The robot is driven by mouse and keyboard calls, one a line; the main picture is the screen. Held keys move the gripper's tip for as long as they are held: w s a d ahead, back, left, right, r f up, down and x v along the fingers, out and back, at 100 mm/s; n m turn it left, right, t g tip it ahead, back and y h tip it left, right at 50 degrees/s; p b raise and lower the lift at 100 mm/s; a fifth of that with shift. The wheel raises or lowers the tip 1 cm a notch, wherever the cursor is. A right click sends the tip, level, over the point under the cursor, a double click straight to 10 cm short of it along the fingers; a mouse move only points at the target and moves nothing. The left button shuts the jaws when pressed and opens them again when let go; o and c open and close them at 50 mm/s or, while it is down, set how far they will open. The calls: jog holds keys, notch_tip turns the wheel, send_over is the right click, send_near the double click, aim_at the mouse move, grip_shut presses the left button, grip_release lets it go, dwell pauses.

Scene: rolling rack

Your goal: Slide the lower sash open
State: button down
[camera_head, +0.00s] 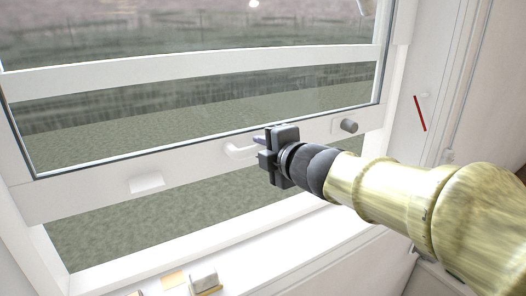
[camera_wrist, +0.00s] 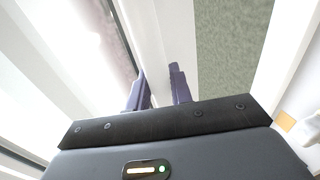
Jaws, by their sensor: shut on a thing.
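The lower sash (camera_head: 90,196) has a white frame around a glass pane. It stands raised, with an open gap between its bottom rail and the sill. A white handle (camera_head: 238,152) sits on the bottom rail near its middle. My gripper (camera_head: 263,148) is shut on the right part of this handle; its body hides that end. In the wrist view, the two dark fingers of my gripper (camera_wrist: 160,88) stand on either side of a white strip. A white lift (camera_head: 147,183) is on the rail to the left, and a dark knob (camera_head: 349,126) to the right.
The sill (camera_head: 240,250) runs below the gap. A red bar (camera_head: 420,114) is on the right wall. The gap under the sash looks clear.

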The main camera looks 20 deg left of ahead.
jog(key=shift+r+p, duration=1.15)
jog(key=shift+r, duration=0.8)
jog(key=c, duration=1.3)
grip_release()
jog(key=shift+s, duration=0.1)
